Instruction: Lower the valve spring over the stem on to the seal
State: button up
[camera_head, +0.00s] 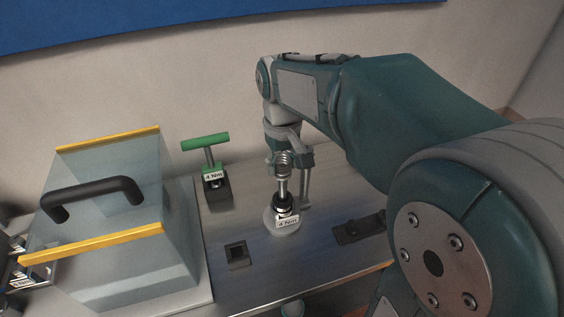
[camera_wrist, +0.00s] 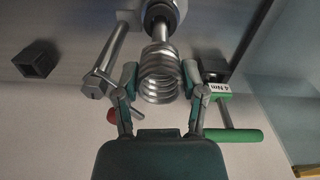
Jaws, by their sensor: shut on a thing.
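The valve spring (camera_head: 283,162) is a silver coil held between the two fingers of my gripper (camera_wrist: 160,78). It also shows in the wrist view (camera_wrist: 160,84). The bright valve stem (camera_head: 283,188) stands upright directly below the spring in the head view. Its lower part meets the dark seal (camera_head: 284,203), which sits on a pale round base (camera_head: 270,222). In the wrist view the stem (camera_wrist: 160,32) lines up with the spring's far end. I cannot tell whether its tip is inside the coils. The spring is clearly apart from the seal.
A metal rod (camera_wrist: 113,55) stands close beside the left finger in the wrist view. A green T-handle tool (camera_head: 206,142) stands in a black block behind left. A clear case (camera_head: 110,230) with a black handle fills the left. A square black socket (camera_head: 237,254) lies in front.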

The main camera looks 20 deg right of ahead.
aim_at(283, 187)
jog(key=shift+f, duration=3.8)
jog(key=o, duration=1.2)
notch_tip(283, 187, up, 12)
jog(key=shift+a+f, duration=0.1)
